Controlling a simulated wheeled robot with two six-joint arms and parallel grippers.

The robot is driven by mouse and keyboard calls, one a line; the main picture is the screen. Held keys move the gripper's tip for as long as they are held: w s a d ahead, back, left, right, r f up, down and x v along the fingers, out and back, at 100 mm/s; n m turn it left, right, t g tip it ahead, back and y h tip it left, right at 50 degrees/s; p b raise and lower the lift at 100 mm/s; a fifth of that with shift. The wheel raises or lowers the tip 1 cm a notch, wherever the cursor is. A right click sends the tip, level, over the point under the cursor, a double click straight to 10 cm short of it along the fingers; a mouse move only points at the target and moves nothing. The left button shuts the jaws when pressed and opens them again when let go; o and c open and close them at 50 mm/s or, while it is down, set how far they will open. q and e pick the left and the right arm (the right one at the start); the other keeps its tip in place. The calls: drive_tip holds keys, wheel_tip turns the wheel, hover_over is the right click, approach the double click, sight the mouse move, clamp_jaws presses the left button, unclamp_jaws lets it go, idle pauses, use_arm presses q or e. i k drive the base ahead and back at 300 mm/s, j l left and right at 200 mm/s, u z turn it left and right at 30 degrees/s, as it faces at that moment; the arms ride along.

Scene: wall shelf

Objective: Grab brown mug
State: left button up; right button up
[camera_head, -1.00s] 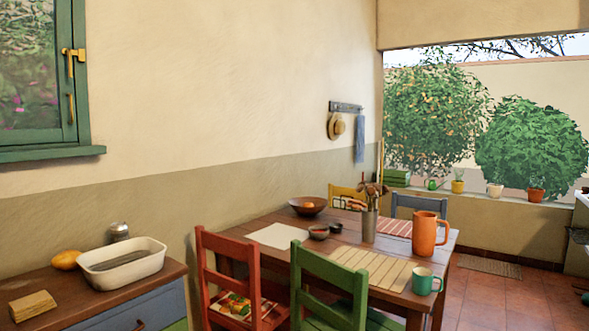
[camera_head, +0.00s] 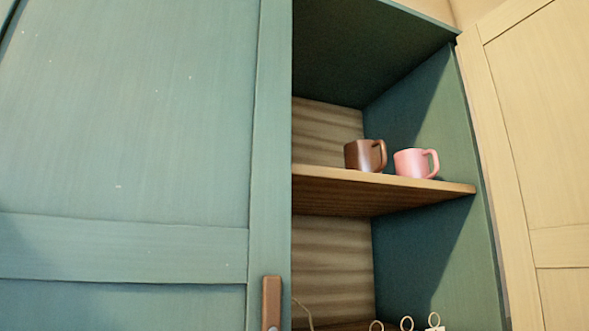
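A brown mug (camera_head: 362,156) stands upright on the upper shelf (camera_head: 400,187) of a green wall cabinet, its handle to the right. A pink mug (camera_head: 410,163) stands just to its right, nearer the shelf's front right end, also with its handle to the right. The two mugs look close but apart. Neither of my grippers shows in the head view.
A green cabinet door (camera_head: 130,130) with a brown handle (camera_head: 271,302) fills the left side and hides the shelf's left part. A cream door (camera_head: 545,130) stands at the right. Small ring-topped items (camera_head: 406,324) show at the bottom edge.

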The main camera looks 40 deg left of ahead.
sight(360, 156)
drive_tip(key=l+u, duration=0.1)
drive_tip(key=u, duration=0.95)
